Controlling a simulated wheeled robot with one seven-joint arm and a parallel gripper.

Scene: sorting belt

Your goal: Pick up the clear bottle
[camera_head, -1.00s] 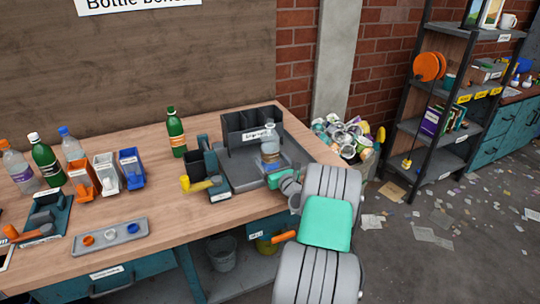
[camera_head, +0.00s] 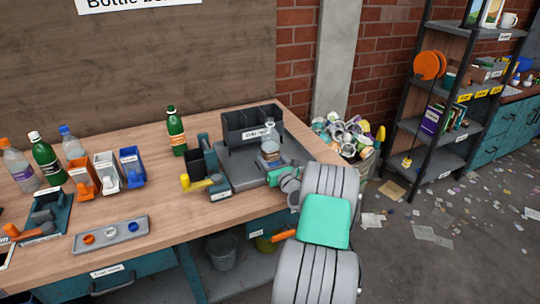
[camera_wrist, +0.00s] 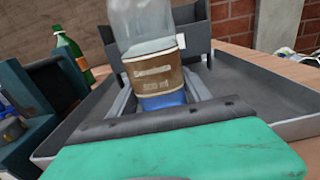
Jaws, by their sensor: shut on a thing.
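In the wrist view the bottle (camera_wrist: 148,35) has a brown label with pale print and a blue part below the label. Its top is cut off there. My gripper (camera_head: 274,159) is shut on the bottle, with grey fingers on both sides of its lower part. In the wrist view my gripper (camera_wrist: 160,105) hides the bottle's base, so I cannot tell whether it touches the tray.
A black divided bin (camera_head: 242,126) stands just behind the bottle. A green bottle (camera_head: 176,133) and a yellow-handled device (camera_head: 196,184) are to the left. The grey tray (camera_wrist: 255,95) has bare floor at right. Small orange, white and blue bins stand farther left.

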